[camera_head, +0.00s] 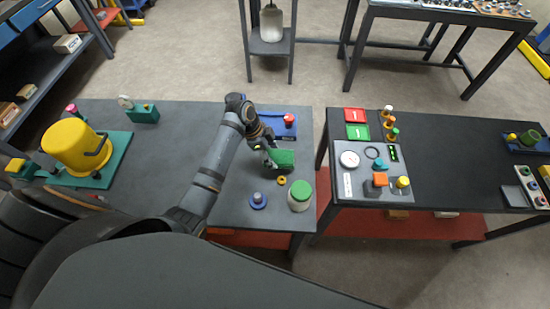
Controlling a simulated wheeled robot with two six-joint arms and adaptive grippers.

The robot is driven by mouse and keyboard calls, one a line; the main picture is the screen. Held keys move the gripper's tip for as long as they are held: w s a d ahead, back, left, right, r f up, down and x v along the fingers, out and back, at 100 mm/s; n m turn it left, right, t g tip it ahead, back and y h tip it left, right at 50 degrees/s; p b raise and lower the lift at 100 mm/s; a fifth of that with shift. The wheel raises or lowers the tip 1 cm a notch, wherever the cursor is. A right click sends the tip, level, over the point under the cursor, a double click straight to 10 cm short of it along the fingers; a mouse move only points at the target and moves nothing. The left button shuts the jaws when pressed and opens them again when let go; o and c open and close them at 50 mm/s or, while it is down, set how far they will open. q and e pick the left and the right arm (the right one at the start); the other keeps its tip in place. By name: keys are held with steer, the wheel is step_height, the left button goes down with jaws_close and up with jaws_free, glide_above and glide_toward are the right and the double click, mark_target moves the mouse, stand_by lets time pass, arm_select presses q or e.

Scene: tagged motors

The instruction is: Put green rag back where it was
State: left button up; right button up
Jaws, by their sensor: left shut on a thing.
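The green rag (283,159) is in my left gripper (269,156), which is shut on it above the right end of the left table (170,130). The fingertips are partly hidden by the rag and the wrist. Just in front of the rag lies a small yellow ring (281,181). A jar with a green lid (300,195) stands to the front right of it, near the table's edge. My right gripper is not in view.
A blue stand with a red knob (284,124) is behind the gripper. A blue-based grey part (257,200) sits in front. A yellow motor (75,147) on a green plate is at left. A gap separates this table from the right table with a control panel (350,187).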

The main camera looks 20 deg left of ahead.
mark_target(275, 160)
arm_select(q)
steer(key=shift+w+d+f, duration=0.25)
steer(key=shift+w+f, duration=0.15)
steer(key=shift+f, duration=0.15)
step_height(275, 160, down, 3)
steer(key=shift+f+p, duration=0.1)
steer(key=shift+p, duration=0.5)
steer(key=shift+f, duration=0.1)
steer(key=o, duration=1.1)
steer(key=b+v, duration=0.1)
steer(key=v, duration=1.1)
